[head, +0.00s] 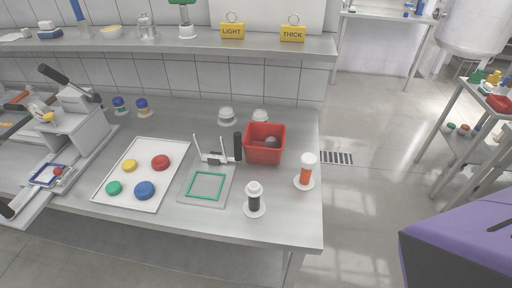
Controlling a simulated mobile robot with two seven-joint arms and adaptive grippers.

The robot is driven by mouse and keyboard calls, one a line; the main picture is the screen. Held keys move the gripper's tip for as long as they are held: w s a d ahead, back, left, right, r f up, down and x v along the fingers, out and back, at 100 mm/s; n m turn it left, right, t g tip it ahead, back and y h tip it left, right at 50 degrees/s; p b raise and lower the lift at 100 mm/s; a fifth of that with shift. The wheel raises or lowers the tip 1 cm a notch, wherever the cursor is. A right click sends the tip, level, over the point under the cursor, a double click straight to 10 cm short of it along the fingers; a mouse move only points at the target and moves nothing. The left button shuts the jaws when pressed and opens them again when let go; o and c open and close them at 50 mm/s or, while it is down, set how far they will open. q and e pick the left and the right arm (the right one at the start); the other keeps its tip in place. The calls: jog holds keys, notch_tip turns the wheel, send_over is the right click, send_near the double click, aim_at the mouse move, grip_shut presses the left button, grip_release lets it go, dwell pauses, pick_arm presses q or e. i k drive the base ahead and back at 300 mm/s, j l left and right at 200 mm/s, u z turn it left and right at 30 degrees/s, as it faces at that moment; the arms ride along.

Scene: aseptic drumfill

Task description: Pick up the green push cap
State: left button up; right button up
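A round green cap (114,188) lies at the front left of a white tray (150,147) on the steel bench. A yellow cap (129,165), a red cap (160,162) and a blue cap (145,190) lie on the same tray, apart from it. The green cap is unobstructed. Neither of my grippers shows in the head view.
Right of the tray stand a plate with a green square frame (207,186) and a black-handled fixture, a red bin (265,143), and two bottles on white discs, one dark (254,197), one orange-red (306,172). A metal press (78,132) stands left. A shelf (160,45) runs behind.

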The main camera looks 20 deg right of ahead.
aim_at(114, 188)
jog(key=i+j+z, duration=0.1)
jog(key=j+z, duration=0.2)
jog(key=j, duration=0.35)
jog(key=j+z, duration=0.35)
jog(key=j, duration=0.3)
